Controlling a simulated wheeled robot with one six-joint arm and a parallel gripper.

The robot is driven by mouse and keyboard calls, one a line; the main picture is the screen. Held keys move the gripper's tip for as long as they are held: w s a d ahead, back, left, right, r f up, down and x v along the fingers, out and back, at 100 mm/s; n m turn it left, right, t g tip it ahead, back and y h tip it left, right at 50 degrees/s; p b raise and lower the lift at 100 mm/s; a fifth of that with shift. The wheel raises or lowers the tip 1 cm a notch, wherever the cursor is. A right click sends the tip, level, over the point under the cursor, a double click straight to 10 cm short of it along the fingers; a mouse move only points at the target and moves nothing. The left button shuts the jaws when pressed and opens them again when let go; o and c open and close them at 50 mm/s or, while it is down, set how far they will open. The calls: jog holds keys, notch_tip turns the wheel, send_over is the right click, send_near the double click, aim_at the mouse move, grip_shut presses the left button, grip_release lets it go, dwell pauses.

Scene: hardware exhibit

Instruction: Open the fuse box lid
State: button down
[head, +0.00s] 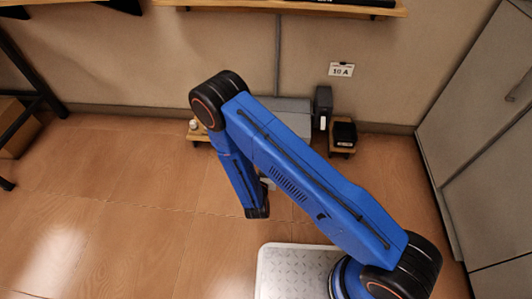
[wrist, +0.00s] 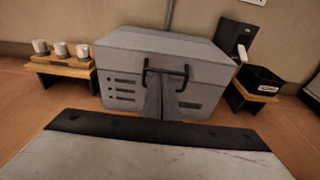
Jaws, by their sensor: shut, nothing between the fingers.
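The fuse box (wrist: 120,90) is a grey metal box with a sloped lid (wrist: 165,42), standing against the wall in the wrist view. The lid looks closed. A black bar handle (wrist: 184,72) is on its front. My gripper (wrist: 163,78) points at the box front with its grey fingers shut and empty. The fingertips overlap the handle in the picture; I cannot tell if they touch it. In the head view the box (head: 292,106) is partly hidden behind my blue arm, and the gripper is mostly hidden too.
A small wooden stand with several white cylinders (wrist: 60,50) is left of the box. A dark upright block (wrist: 234,40) and a black bin (wrist: 262,80) on a stand are right.

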jog(key=w+f, duration=0.1)
jog(key=w, duration=0.8)
jog(key=shift+w+d+f, duration=0.15)
jog(key=shift+w+f, duration=0.15)
jog(key=shift+r, duration=0.3)
dwell(0.7)
dwell(1.2)
